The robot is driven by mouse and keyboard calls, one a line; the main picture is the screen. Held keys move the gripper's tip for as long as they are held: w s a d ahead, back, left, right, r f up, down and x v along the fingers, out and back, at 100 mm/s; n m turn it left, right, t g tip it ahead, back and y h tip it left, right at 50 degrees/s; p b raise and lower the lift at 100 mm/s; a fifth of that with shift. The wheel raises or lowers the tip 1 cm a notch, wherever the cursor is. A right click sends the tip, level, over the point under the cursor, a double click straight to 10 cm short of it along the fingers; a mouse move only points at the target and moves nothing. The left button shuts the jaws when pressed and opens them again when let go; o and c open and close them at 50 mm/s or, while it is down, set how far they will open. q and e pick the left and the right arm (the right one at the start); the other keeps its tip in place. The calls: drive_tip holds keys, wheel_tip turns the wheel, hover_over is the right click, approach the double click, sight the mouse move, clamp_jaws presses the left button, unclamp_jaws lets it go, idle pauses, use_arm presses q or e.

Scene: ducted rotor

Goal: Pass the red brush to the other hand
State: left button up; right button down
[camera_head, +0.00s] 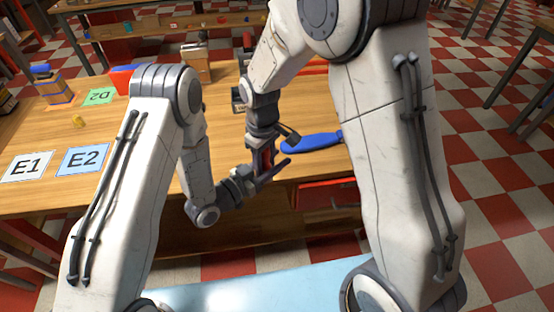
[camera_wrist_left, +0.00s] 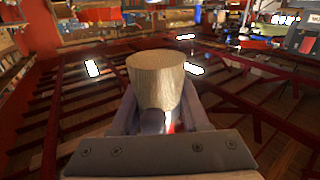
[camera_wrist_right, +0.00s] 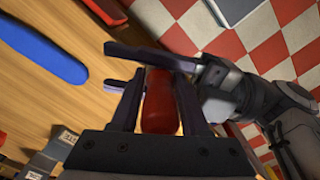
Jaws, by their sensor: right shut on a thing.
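The red brush (camera_wrist_right: 160,105) is in my right gripper (camera_wrist_right: 160,85), which is shut on its red part. In the head view the red brush (camera_head: 267,158) shows as a small red strip between the two hands, above the table's front edge. My left gripper (camera_head: 270,172) meets it there from the left, its fingers apart. In the left wrist view a pale tan cylindrical end (camera_wrist_left: 156,78), seemingly the brush's bristles, stands between the left fingers (camera_wrist_left: 160,115), with a bit of red below. I cannot tell whether the left fingers touch the brush.
A blue flat object (camera_head: 312,142) lies on the wooden table (camera_head: 135,150) beside the hands. Label cards E1 (camera_head: 26,166) and E2 (camera_head: 83,159) lie at the left. A red drawer (camera_head: 328,195) sits under the table's front edge.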

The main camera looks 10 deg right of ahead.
drive_tip(key=shift+c, duration=1.6)
unclamp_jaws()
drive_tip(key=shift+w+a, duration=0.1)
drive_tip(key=shift+w, duration=0.15)
drive_tip(key=shift+r, duration=0.1)
wheel_tip(320, 180, up, 12)
drive_tip(key=shift+s+f, duration=0.1)
drive_tip(key=shift+f, duration=0.15)
drive_tip(key=s+m+y, duration=0.1)
drive_tip(key=s, duration=2.1)
drive_tip(key=shift+s+f, duration=0.4)
